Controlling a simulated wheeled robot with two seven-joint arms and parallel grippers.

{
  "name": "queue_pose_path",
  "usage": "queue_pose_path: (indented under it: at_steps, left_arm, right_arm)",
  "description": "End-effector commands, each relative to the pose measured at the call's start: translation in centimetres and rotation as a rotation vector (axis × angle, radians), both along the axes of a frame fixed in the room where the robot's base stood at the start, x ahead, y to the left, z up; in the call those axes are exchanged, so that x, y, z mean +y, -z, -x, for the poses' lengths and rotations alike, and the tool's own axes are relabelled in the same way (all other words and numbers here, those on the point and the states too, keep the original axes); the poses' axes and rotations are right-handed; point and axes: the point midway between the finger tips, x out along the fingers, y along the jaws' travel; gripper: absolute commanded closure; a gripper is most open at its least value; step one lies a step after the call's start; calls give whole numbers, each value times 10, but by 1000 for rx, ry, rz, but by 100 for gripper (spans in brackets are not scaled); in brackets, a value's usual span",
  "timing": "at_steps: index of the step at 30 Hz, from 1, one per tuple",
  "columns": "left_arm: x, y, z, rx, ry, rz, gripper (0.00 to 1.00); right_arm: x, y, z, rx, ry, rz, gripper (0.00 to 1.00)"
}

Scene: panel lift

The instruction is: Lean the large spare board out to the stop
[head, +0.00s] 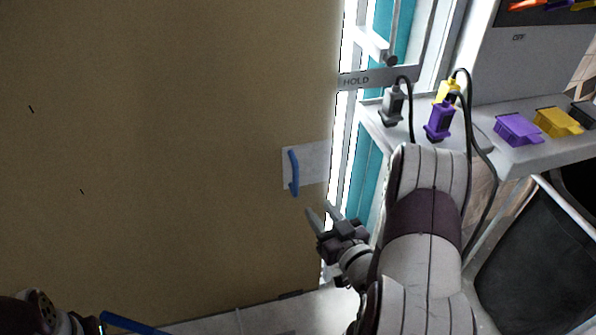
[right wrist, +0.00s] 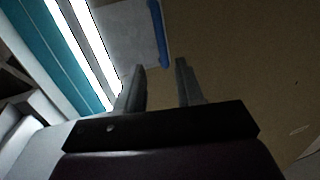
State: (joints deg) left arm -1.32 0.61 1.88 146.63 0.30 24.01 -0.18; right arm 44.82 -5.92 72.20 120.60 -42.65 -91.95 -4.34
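The large board (head: 165,140) is a tan panel that fills the left and middle of the head view. A blue handle (head: 293,172) on a pale plate (head: 313,163) sits near its right edge. My right gripper (head: 322,214) is just below and right of the handle, open and empty. In the right wrist view the fingers (right wrist: 160,82) stand apart, with the handle (right wrist: 158,35) beyond them. A grey strip marked HOLD (head: 375,78) crosses the board's right edge higher up. Part of my left arm shows at the bottom left; its gripper is out of view.
A shelf at the right holds grey (head: 392,105), purple (head: 439,120) and yellow (head: 447,92) plugs with black cables, and purple (head: 517,129) and yellow (head: 558,122) blocks. A dark bin (head: 535,255) stands below. A blue bar (head: 133,323) lies at the bottom left.

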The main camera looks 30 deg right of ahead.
Motion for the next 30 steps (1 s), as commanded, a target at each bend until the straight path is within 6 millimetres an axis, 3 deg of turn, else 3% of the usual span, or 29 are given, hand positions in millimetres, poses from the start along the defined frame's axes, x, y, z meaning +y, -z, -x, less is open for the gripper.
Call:
queue_pose_path:
  at_steps: [5, 12, 18, 24, 30]
  left_arm:
    - [0, 3, 1, 2, 0, 0, 47]
    - [0, 13, 1, 2, 0, 0, 47]
    - [0, 19, 1, 2, 0, 0, 47]
    - [0, 20, 1, 2, 0, 0, 47]
    - [0, 20, 1, 2, 0, 0, 47]
  right_arm:
    - [0, -11, -16, -59, -5, 8, 63]
    - [-1, -9, -76, -58, -4, 7, 63]
    - [-4, -10, -112, -56, 0, 5, 63]
    - [-5, -11, -126, -56, 1, 6, 63]
    - [-5, -11, -127, -55, 2, 5, 63]
